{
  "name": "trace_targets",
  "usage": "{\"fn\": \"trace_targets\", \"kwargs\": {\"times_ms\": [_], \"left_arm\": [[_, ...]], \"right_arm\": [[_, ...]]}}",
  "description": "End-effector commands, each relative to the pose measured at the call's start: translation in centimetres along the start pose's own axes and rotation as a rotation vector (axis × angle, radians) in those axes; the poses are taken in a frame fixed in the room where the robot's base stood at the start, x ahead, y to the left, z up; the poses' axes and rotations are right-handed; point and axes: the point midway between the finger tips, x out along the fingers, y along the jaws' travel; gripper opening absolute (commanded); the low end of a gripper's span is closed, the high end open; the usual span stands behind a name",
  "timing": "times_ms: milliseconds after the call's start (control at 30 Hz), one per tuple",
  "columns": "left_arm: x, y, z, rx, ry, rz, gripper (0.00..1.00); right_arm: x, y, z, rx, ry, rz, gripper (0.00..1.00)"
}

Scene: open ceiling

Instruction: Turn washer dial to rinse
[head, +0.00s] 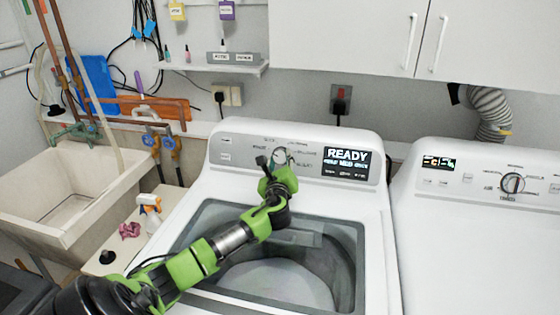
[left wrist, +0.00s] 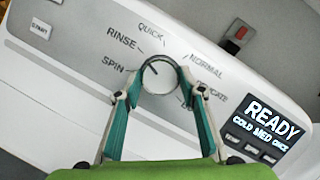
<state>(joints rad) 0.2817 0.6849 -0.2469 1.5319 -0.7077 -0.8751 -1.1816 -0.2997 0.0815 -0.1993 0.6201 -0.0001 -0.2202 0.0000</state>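The washer dial (head: 279,156) is a round silver knob on the white washer's control panel. In the left wrist view the dial (left wrist: 158,75) has a dark mark at its upper left, on the RINSE side. The labels SPIN, RINSE, QUICK and NORMAL stand around it. My left gripper (left wrist: 159,80) has one finger on each side of the dial, with the tips close against its rim. In the head view the same gripper (head: 272,164) is at the dial and partly covers it. My right gripper is not in view.
The washer display (head: 348,163) reads READY. The washer's glass lid (head: 215,222) lies below my left arm. A dryer (head: 480,240) stands at the right and a sink (head: 70,205) at the left. White cabinets (head: 345,40) and a shelf (head: 210,67) hang above.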

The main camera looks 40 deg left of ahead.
Motion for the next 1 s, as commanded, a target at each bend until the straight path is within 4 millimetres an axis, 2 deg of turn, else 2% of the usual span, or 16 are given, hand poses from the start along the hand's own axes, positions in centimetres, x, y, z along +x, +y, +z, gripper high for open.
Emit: {"fn": "trace_targets", "kwargs": {"times_ms": [33, 67, 400, 533, 667, 1000], "left_arm": [[0.0, 0.0, 0.1, 0.001, -0.001, 0.0, 0.47], [0.0, 0.0, 0.1, 0.001, -0.001, 0.0, 0.53], [-0.1, 0.0, 0.0, 0.002, -0.001, -0.001, 0.53], [-0.9, 0.0, -0.1, 0.002, 0.0, -0.002, 0.53], [-2.9, 0.0, -0.1, 0.003, 0.002, -0.003, 0.53], [-9.8, 0.0, -0.1, 0.001, 0.002, -0.002, 0.53]], "right_arm": [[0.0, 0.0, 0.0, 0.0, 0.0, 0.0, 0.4], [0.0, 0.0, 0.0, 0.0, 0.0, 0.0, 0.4], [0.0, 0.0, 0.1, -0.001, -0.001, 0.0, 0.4], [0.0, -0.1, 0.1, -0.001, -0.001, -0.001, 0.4], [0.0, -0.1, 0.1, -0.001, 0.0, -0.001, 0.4], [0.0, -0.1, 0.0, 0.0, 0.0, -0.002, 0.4]]}}
